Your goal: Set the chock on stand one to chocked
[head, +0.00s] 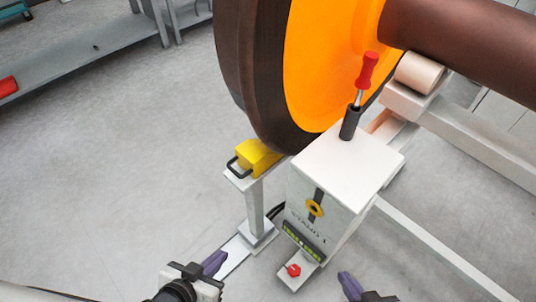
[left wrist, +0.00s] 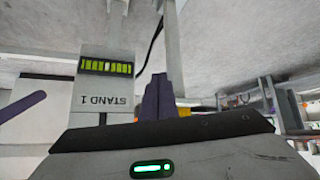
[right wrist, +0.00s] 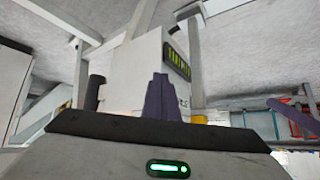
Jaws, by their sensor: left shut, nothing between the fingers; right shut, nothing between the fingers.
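The yellow chock (head: 258,156) with a black loop handle (head: 234,168) sits on a small post-mounted plate, beside the lower edge of the dark wheel rim. I cannot tell whether it touches the wheel. Stand one is a white box (head: 330,190) marked STAND 1, with a green-barred display that also shows in the left wrist view (left wrist: 106,67). My left gripper (head: 216,262) is shut and empty, below and left of the chock, apart from it. My right gripper (head: 347,285) is shut and empty, low in front of the stand. Neither wrist view clearly shows the chock.
A red-handled lever (head: 367,72) rises from the stand's top. A red knob (head: 293,270) sits at the stand's foot. The large orange-faced wheel (head: 325,70) and brown axle (head: 465,40) fill the upper right. Grey floor (head: 110,170) is open on the left.

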